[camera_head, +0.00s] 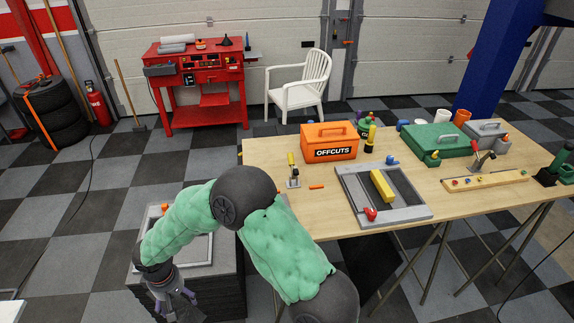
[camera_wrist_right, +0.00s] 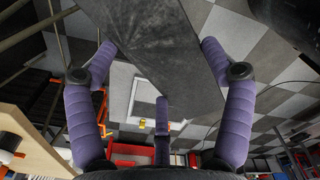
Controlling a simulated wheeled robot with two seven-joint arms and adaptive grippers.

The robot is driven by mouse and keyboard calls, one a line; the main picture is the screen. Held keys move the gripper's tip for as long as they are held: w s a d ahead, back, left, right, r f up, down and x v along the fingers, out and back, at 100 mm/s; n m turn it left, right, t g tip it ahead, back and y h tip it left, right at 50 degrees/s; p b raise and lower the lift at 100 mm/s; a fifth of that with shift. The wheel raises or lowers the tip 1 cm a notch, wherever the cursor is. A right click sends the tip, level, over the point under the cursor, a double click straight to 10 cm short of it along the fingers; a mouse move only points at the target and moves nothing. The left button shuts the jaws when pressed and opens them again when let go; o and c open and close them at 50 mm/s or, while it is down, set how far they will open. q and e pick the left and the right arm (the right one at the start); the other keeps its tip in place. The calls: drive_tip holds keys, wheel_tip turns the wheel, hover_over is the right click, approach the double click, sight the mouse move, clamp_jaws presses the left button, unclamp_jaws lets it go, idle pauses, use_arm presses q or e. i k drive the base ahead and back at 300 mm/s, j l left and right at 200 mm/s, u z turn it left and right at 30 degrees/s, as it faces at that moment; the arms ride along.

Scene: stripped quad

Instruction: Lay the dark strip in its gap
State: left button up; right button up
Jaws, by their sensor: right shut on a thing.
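My right gripper (camera_head: 176,303) hangs at the lower left of the head view, away from the table. In the right wrist view its purple fingers (camera_wrist_right: 158,72) are closed around a wide dark grey piece, which looks like the dark strip (camera_wrist_right: 165,40). The strip runs out past the top of that view. I cannot make it out in the head view. A grey frame (camera_head: 400,215) lies on the table with a dark recess inside. A yellow bar (camera_head: 382,187) lies across it and a red knob (camera_head: 370,214) is at its front. My left gripper is not in view.
The wooden table (camera_head: 450,205) holds an orange OFFCUTS box (camera_head: 330,142), a green case (camera_head: 436,141), a grey case (camera_head: 487,131) and a board with small parts (camera_head: 485,181). A grey stand with a framed tray (camera_head: 228,235) is beside my right gripper. A red workbench stands behind.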

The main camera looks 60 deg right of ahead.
sight(403, 185)
drive_tip(key=k+l+u, duration=0.15)
drive_tip(key=u, duration=0.2)
drive_tip(key=k+l+u, duration=0.1)
drive_tip(key=k+u, duration=0.15)
drive_tip(key=u, duration=0.15)
drive_tip(key=k+u, duration=0.35)
drive_tip(key=k+l, duration=0.1)
drive_tip(key=k, duration=0.5)
drive_tip(key=k+z, duration=0.1)
drive_tip(key=z, duration=0.3)
drive_tip(key=l+z, duration=0.15)
drive_tip(key=z, duration=0.3)
drive_tip(key=k+l+z, duration=0.1)
drive_tip(key=z, duration=0.3)
